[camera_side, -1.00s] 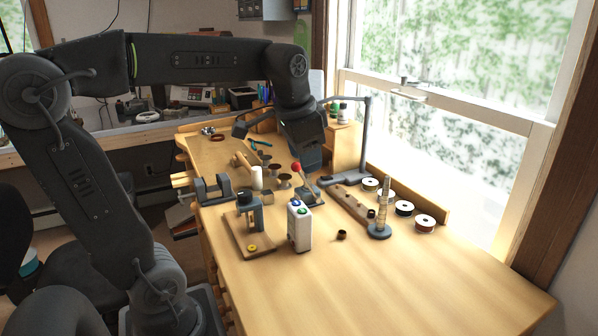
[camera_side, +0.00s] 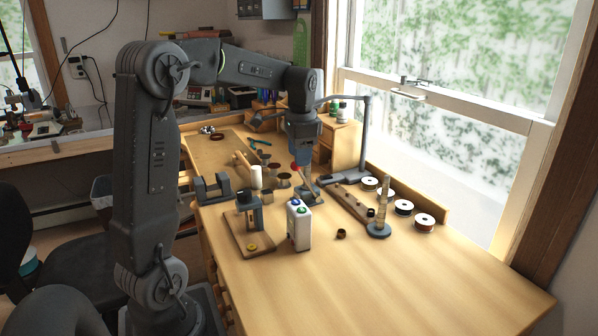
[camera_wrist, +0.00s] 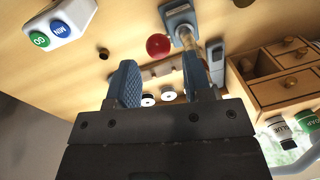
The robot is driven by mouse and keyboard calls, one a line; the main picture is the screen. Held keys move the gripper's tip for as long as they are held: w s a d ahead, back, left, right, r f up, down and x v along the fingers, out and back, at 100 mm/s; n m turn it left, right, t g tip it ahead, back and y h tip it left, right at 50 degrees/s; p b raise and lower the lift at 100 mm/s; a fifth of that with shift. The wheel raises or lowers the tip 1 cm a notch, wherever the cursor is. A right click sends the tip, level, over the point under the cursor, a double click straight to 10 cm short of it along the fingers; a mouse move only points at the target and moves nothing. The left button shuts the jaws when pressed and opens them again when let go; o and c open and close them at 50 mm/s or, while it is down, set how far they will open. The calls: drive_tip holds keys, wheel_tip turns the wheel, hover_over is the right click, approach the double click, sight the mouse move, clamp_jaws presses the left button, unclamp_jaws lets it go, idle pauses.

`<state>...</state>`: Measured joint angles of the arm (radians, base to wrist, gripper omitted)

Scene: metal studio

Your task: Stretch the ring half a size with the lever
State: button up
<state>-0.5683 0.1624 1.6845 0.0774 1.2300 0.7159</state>
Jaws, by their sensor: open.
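A lever with a red ball knob (camera_side: 295,167) stands on a small blue-grey base (camera_side: 309,194) at the bench's middle. In the wrist view the red knob (camera_wrist: 158,46) lies just ahead of my fingertips, between their lines, with a blue-grey base (camera_wrist: 175,9) beyond. My gripper (camera_side: 303,161) points down above the lever and partly covers it; in the wrist view my gripper (camera_wrist: 160,62) is open and empty. A small dark ring (camera_side: 341,234) lies on the bench, and a similar one shows in the wrist view (camera_wrist: 103,53). I cannot tell whether a ring sits on the lever tool.
A white box with coloured buttons (camera_side: 299,227) stands in front of the lever. A graduated mandrel (camera_side: 384,203) stands right, near several spools (camera_side: 424,221). A lamp post (camera_side: 364,140) rises behind. A wooden-based press (camera_side: 247,230) is left. The front right bench is clear.

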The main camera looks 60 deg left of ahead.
sight(299, 171)
drive_tip(key=shift+a+f, duration=0.15)
drive_tip(key=shift+f, duration=1.2)
drive_tip(key=shift+a+f, duration=0.1)
drive_tip(key=shift+f, duration=1.25)
drive_tip(key=shift+c, duration=0.4)
clamp_jaws()
